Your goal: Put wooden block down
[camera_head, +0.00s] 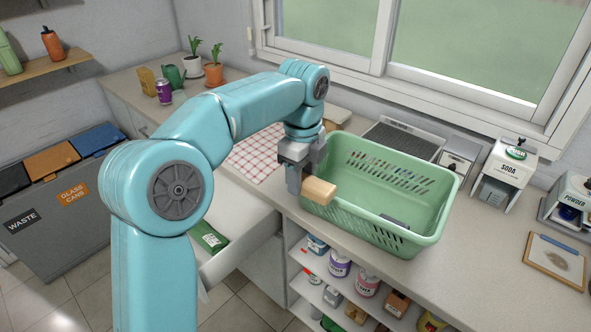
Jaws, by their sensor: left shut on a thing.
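My left gripper (296,176) is shut on a light wooden block (319,190) at the left end of the green basin. The block sticks out to the right of the fingers and overlaps the basin's left rim in the picture. I cannot tell whether it touches the rim. The green plastic basin (436,230) stands on the counter, with slotted sides and a dark grey item (394,221) on its floor. My right gripper does not show.
A checked cloth (257,152) lies left of the basin. A drawer (240,232) below stands open. Soda (509,171) and powder (573,196) dispensers and a clipboard (556,262) are at the right. The front right counter is mostly clear. Shelves below hold cans and boxes.

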